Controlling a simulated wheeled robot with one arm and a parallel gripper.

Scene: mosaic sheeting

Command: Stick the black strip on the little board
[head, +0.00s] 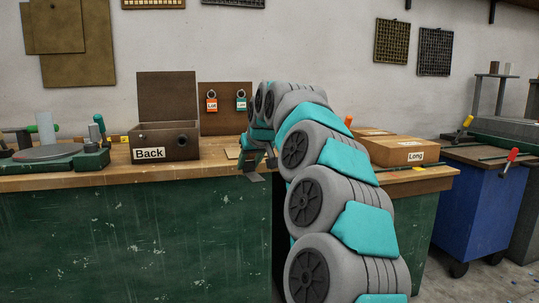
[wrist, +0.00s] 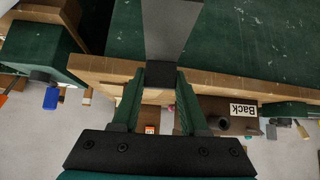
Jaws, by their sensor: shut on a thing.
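My gripper (wrist: 160,88) is shut on a dark grey-black strip (wrist: 170,28), which sticks out beyond the fingertips in the wrist view. In the head view my gripper (head: 252,160) is at the bench's front edge, and the strip (head: 254,178) shows as a small dark piece below the fingers. A small tan flat piece (head: 232,153), possibly the little board, lies on the bench just left of my gripper. My gripper and arm partly hide that area.
A brown open box labelled "Back" (head: 167,141) stands left on the wooden bench (head: 60,183). An upright brown panel (head: 226,116) with two tags stands behind. A cardboard box labelled "Long" (head: 398,151) is right of my arm. Bare benchtop shows left of my gripper.

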